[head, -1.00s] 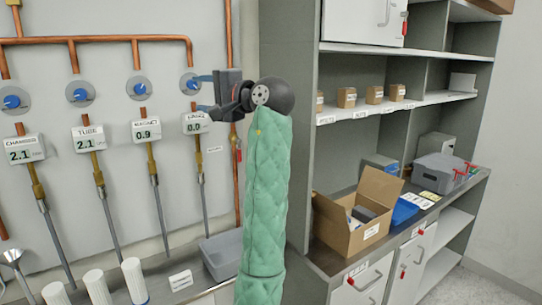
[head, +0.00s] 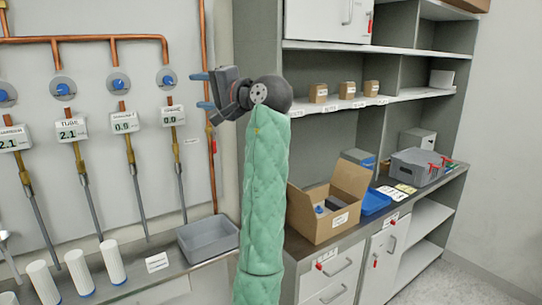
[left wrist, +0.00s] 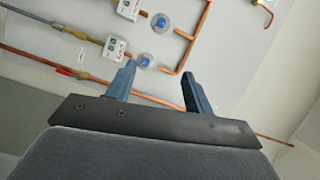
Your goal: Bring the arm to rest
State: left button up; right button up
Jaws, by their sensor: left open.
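My left arm, in a green quilted sleeve, stands upright in the middle of the head view. My left gripper (head: 204,90) is at its top, with blue fingers pointing left and spread apart. It is empty, in front of the wall panel right of the last blue valve knob (head: 167,79). In the left wrist view the two blue fingers of the gripper (left wrist: 160,85) stand wide apart with nothing between them. Behind them are the panel, copper pipes and gauges. My right gripper shows in neither view.
A grey bin (head: 209,238) and white cylinders (head: 80,271) stand on the ledge below. An open cardboard box (head: 318,222), a blue tray (head: 374,203) and a grey crate (head: 416,168) sit on the right counter. Small boxes (head: 347,90) line the shelf above.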

pick_arm(q)
jog(key=w+d+f+n+t+h, duration=0.3)
jog(key=w+d+f+t+h, duration=0.35)
jog(key=w+d+h, duration=0.3)
notch_tip(320, 180, down, 42)
jog(key=s+g+h, duration=0.2)
jog(key=g+h, duration=0.3)
jog(key=h, duration=0.2)
jog(key=s+a+f+g, duration=0.3)
jog(key=s+f, duration=0.8)
jog(key=f, duration=0.5)
jog(key=s+a+f+g, duration=0.2)
jog(key=s+f, duration=0.9)
jog(key=f, duration=0.6)
jog(key=s+a+f+g, duration=0.1)
jog(key=s+f, duration=0.5)
jog(key=s, duration=0.4)
jog(key=s+a+f+g, duration=0.2)
jog(key=s+f, duration=0.3)
jog(key=s, duration=0.6)
jog(key=s+a+f+g, duration=0.1)
jog(key=s+f+g, duration=0.1)
jog(key=s+f, duration=0.4)
jog(key=shift+s+a+f+m+y, duration=0.3)
jog(key=shift+s+y, duration=0.15)
jog(key=shift+s, duration=1.9)
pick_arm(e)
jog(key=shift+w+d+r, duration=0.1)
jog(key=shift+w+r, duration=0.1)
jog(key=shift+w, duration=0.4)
